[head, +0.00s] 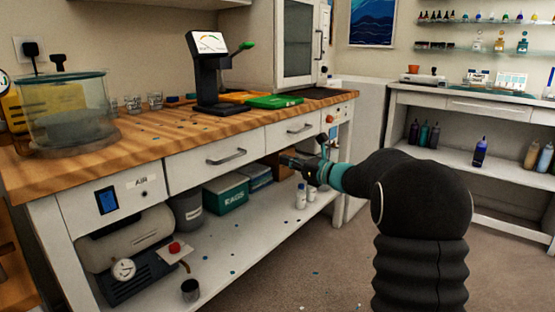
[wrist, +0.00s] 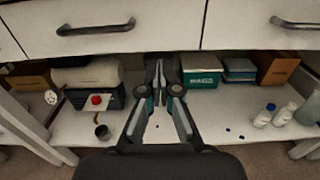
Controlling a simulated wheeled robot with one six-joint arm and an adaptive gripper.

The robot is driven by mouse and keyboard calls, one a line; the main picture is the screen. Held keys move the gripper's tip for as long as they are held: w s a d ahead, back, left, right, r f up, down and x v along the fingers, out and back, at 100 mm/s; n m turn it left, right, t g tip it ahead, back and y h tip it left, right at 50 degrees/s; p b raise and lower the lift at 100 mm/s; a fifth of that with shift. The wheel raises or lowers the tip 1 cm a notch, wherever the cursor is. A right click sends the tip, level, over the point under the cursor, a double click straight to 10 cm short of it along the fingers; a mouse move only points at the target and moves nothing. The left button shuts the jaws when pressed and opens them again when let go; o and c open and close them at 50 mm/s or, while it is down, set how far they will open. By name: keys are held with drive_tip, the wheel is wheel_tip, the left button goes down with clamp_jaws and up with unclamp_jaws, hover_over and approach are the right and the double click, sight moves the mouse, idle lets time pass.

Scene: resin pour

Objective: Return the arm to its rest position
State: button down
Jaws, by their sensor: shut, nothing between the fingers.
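My arm reaches forward from the lower right of the head view, its black and teal links extended toward the workbench. My gripper (head: 288,161) is in front of the bench, near the height of its drawers and open lower shelf. In the wrist view my gripper (wrist: 160,72) has its fingertips together with nothing between them. The fingertips point toward the space under the drawers. I cannot tell the exact gap between the fingers and the bench.
The wooden workbench (head: 130,140) has drawers with handles close to my gripper. Its lower shelf (head: 235,240) holds a compressor (head: 125,245), a green box (head: 226,194) and white bottles (head: 301,196). A shelving unit (head: 480,160) stands at right. Open floor (head: 330,270) lies between.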

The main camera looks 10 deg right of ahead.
drive_tip(key=s+a+f+n+g+h, duration=0.3)
drive_tip(key=s+f+n+g, duration=0.5)
drive_tip(key=s+f+n, duration=0.6)
drive_tip(key=s+r+n+h, duration=0.2)
drive_tip(key=s+n+h, duration=0.2)
drive_tip(key=s, duration=1.2)
drive_tip(key=s+d+r+n+h+p, duration=0.1)
drive_tip(key=s+n+h, duration=0.3)
drive_tip(key=s+n, duration=0.5)
drive_tip(key=shift+s+r+n+h, duration=0.4)
drive_tip(key=shift+s+r, duration=0.2)
drive_tip(key=shift+s, duration=3.25)
